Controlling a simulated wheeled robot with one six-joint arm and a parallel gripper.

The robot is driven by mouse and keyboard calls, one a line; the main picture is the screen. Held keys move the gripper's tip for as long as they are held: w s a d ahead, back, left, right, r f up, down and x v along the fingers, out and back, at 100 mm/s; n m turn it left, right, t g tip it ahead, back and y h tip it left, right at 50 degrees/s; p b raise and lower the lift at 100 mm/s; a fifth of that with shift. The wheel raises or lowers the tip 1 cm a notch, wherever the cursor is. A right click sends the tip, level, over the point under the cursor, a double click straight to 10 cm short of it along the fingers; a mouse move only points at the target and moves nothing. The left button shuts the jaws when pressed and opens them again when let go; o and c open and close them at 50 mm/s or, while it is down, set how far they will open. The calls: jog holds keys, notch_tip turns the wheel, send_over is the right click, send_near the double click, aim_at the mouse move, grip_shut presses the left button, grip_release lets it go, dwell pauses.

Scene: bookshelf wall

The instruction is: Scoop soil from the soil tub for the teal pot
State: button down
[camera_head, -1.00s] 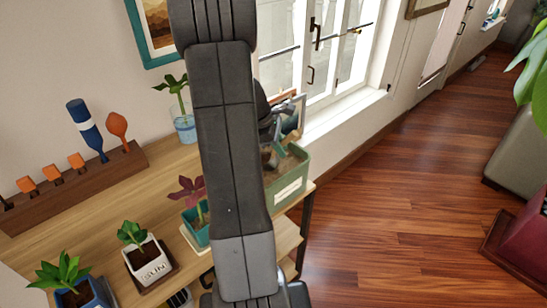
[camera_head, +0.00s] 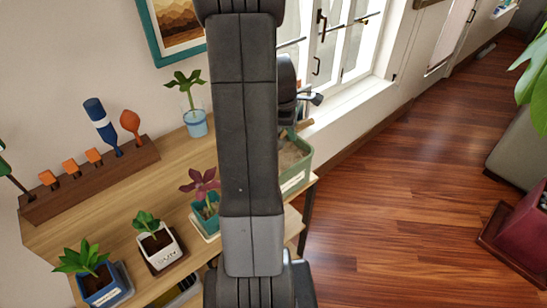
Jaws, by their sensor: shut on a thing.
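The green soil tub (camera_head: 296,181) stands at the right end of the wooden bench, with brown soil showing inside. Its left part is hidden behind my arm. The teal pot (camera_head: 206,224) holds a dark red-leaved plant and stands on a pale saucer left of my arm, its right side close to the arm's outline. My gripper (camera_head: 314,98) shows only in part, to the right of my arm and above the tub in the picture. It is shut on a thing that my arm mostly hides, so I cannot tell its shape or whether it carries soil.
A white pot (camera_head: 160,253) and a blue pot (camera_head: 103,291) with green plants stand at the bench's front left. A light blue pot (camera_head: 196,124) stands at the back. A wooden rack (camera_head: 92,182) holds several tools. The window (camera_head: 340,50) is behind the gripper.

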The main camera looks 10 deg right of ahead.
jog(key=shift+d, duration=0.1)
jog(key=y, duration=0.1)
jog(key=d+r+t+y, duration=0.1)
jog(key=y, duration=0.1)
jog(key=shift+s+d, duration=0.3)
jog(key=shift+s, duration=0.1)
jog(key=shift+s+d+m+t+y+b, duration=0.25)
jog(key=shift+d+t+y+b, duration=0.3)
jog(key=shift+y+b, duration=0.35)
jog(key=shift+r+t, duration=0.2)
jog(key=shift+t, duration=0.05)
